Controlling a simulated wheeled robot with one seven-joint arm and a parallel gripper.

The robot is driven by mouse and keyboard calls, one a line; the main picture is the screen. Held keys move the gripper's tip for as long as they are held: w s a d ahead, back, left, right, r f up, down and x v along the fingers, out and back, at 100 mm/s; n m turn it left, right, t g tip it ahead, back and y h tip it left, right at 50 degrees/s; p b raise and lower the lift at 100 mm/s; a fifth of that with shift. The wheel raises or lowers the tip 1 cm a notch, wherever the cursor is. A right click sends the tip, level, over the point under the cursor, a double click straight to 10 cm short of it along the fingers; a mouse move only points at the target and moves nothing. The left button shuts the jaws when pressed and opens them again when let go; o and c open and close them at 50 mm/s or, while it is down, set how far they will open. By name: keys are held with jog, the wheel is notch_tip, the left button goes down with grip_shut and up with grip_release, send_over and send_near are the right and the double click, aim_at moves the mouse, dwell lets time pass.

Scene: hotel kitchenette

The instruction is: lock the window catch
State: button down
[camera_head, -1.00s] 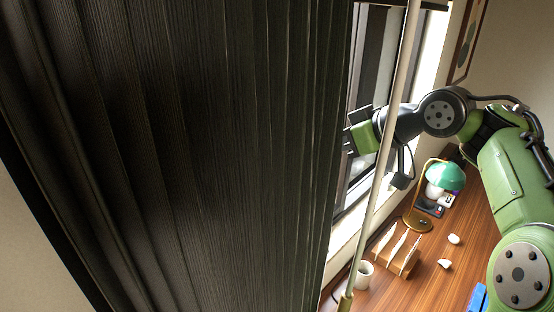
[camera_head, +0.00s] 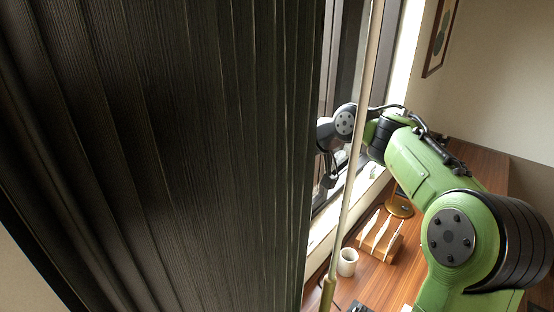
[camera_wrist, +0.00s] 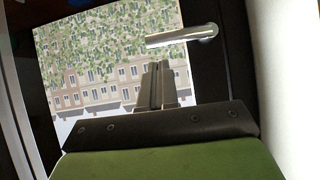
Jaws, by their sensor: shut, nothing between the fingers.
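The window catch (camera_wrist: 182,36) shows in the wrist view as a pale metal lever. It lies nearly level, with its round pivot end on the dark window frame (camera_wrist: 208,68) at the right and its free end over the glass. My gripper (camera_wrist: 158,66) is shut and empty. Its fingertips point up the picture, below the lever, with a visible gap between them in the picture; the depth between them is hard to judge. In the head view the window (camera_head: 346,62) shows as a narrow strip, and the dark curtain hides my gripper and the catch.
The dark pleated curtain (camera_head: 170,150) fills the left of the head view. A pale upright rod (camera_head: 352,165) stands in front of my arm. Below, a wooden desk (camera_head: 392,268) holds a white cup (camera_head: 347,262), a rack (camera_head: 380,240) and a lamp (camera_head: 399,206).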

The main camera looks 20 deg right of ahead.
jog(key=shift+a+f, duration=0.1)
jog(key=shift+f, duration=0.8)
